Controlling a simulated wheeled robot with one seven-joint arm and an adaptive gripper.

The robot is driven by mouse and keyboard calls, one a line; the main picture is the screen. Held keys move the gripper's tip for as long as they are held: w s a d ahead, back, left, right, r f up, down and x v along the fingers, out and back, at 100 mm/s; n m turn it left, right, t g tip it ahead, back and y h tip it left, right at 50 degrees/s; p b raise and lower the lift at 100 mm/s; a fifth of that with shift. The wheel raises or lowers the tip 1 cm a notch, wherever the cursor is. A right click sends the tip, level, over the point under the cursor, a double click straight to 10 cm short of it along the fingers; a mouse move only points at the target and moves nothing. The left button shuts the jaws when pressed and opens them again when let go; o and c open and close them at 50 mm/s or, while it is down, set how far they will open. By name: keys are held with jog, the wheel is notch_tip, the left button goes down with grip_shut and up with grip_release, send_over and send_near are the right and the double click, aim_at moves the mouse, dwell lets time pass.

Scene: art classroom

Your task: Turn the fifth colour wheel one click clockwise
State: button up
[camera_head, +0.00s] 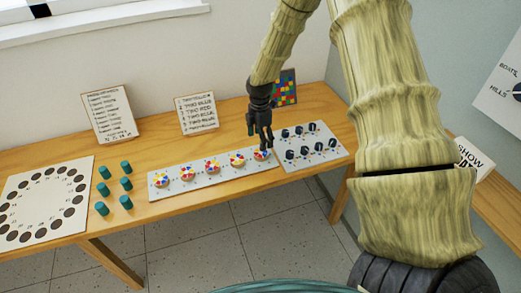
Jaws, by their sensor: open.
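A pale board (204,186) on the wooden table carries a row of five colour wheels with multicoloured sectors. The fifth colour wheel (258,156) is at the right end of the row. My gripper (264,147) points down directly over this wheel and hides part of it. Its dark fingers are open around or just above the wheel; I cannot tell whether they touch it. The fourth wheel (237,160) is just to the left, clear of the fingers. The wheel's pointer setting is too small to read.
A board with several dark knobs (315,157) lies close to the right. Several green cylinders (126,184) and a white board with a ring of dark circles (15,186) are at the left. Two text cards (109,112) (196,112) and a coloured grid card (284,86) stand behind.

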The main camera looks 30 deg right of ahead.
aim_at(261, 153)
jog(key=shift+s+f+p, duration=0.1)
jog(key=shift+f+p, duration=0.85)
jog(key=shift+f, duration=2.85)
jog(key=c, duration=1)
